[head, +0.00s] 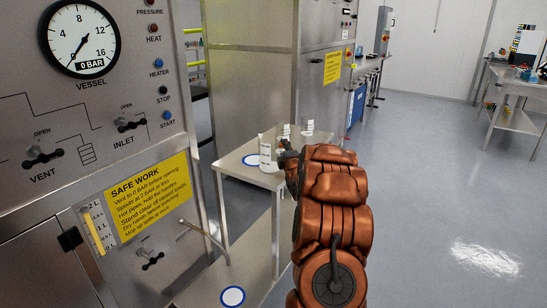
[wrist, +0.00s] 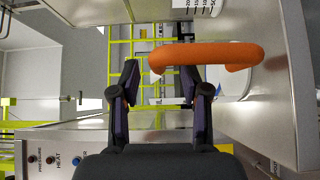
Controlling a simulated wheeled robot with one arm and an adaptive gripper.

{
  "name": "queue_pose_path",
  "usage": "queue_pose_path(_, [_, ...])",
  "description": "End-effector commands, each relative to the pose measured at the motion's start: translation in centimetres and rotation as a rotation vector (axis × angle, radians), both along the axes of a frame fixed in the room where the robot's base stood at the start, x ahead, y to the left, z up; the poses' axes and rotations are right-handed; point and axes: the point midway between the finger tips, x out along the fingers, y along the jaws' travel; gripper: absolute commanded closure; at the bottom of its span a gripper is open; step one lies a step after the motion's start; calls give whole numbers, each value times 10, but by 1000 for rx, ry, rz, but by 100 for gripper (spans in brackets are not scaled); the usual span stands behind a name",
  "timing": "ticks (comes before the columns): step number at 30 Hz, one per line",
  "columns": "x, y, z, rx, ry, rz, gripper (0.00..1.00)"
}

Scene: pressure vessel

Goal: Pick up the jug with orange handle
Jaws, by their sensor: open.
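The jug's orange handle (wrist: 207,55) crosses the upper middle of the wrist view. Part of a white jug body with dark graduation marks (wrist: 200,4) shows at the top edge; the rest is out of frame. My gripper (wrist: 160,70) is open, and the handle's left end lies between its fingertips in the picture. The handle overlaps the right fingertip; I cannot tell whether they touch. In the head view, a white marked vessel (head: 267,152) stands on the small metal table beside my gripper (head: 286,152), which is small and partly hidden by my arm. No orange handle is clear there.
The metal table (head: 236,174) also bears other pale vessels (head: 309,127) and a blue-ringed white disc (head: 250,160). Another ringed disc (head: 232,296) lies on the lower surface. The vessel control panel (head: 90,120) stands close on the left. Open floor (head: 450,200) lies to the right.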

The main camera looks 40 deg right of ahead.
Motion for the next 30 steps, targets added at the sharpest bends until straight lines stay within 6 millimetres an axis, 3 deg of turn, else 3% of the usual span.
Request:
queue_pose_path(11, [9,-5,2,-3,-3,1,54])
queue_pose_path(24, [9,-5,1,-2,-2,0,99])
queue_pose_path(30, [9,-5,1,-2,-2,0,100])
